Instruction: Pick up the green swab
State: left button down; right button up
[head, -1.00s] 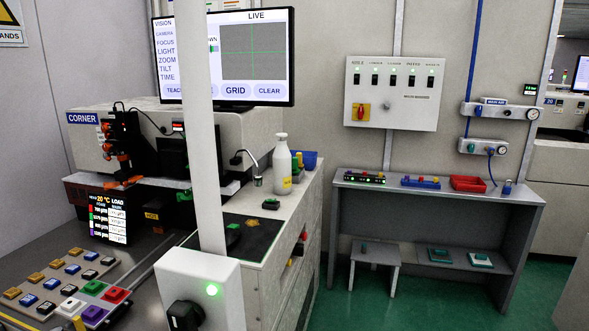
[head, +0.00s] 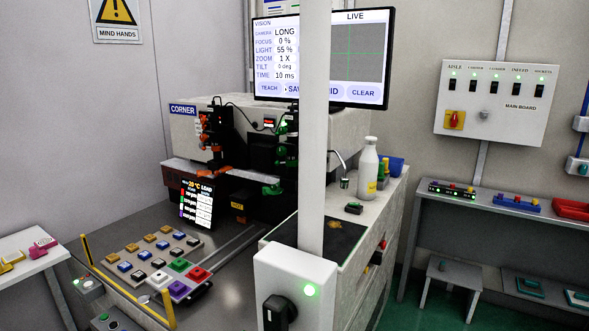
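I cannot make out a green swab for certain. Small green and yellow items (head: 383,171) stand beside the white bottle (head: 369,168) on the machine's right-hand top, too small to identify. A blue container (head: 396,166) is just behind them. A small dark object with a green top (head: 354,208) lies on the same surface, nearer to me. Neither of my grippers is in the head view, so I cannot see what they hold.
A white post (head: 313,130) and its switch box (head: 296,290) stand in front, hiding part of the machine. A button panel (head: 160,262) is at lower left. A grey bench (head: 440,213) stands at the right, with a stool (head: 452,272) below and green floor before it.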

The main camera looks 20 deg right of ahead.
aim_at(380, 175)
jog(key=i+l+u, duration=0.1)
jog(key=l+u, duration=0.35)
jog(key=l, duration=0.2)
jog(key=l+u, duration=0.4)
jog(key=l, duration=0.2)
jog(key=l+u, duration=0.45)
jog(key=l, duration=0.2)
jog(key=k+l+u, duration=0.25)
jog(key=l+u, duration=0.15)
jog(key=l, duration=0.15)
